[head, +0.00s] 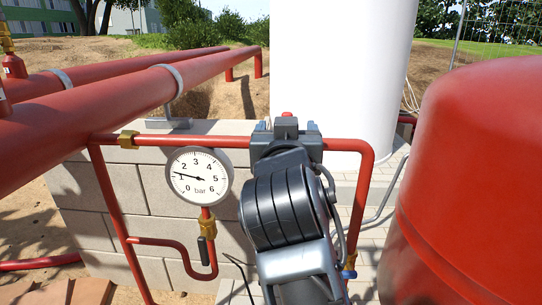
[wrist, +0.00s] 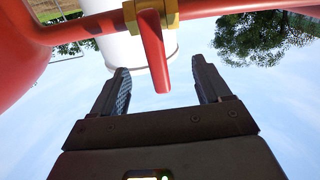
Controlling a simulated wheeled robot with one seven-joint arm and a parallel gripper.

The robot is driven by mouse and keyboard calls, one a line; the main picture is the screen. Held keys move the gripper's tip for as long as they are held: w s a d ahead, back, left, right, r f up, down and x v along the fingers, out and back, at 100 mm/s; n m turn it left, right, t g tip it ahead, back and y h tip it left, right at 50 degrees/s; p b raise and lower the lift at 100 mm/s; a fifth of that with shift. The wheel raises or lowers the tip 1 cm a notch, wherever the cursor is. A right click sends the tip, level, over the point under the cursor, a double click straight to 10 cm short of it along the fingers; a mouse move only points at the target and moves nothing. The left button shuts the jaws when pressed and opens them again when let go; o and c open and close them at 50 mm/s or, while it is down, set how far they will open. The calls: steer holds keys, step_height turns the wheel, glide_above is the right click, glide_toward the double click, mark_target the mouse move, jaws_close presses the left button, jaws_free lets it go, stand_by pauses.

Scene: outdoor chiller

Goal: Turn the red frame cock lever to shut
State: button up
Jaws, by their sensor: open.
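The red lever (wrist: 153,50) sits on a brass valve body (wrist: 172,14) in the red pipe (wrist: 95,27). In the wrist view it points away from the pipe, roughly square to it, towards my gripper. My gripper (wrist: 160,68) is open. The lever's free end is between the two fingers, with a gap on both sides. In the head view my gripper (head: 287,128) is at the horizontal pipe and hides the valve. Only a small red bit (head: 287,114) shows above it.
A pressure gauge (head: 200,176) stands just left of my gripper, with a brass cock and black lever (head: 204,250) below it. A large red vessel (head: 470,180) is close on the right. A white tank (head: 340,70) and a block wall (head: 120,190) are behind.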

steer(key=s, duration=0.7)
steer(key=shift+a, duration=0.15)
stand_by(0.4)
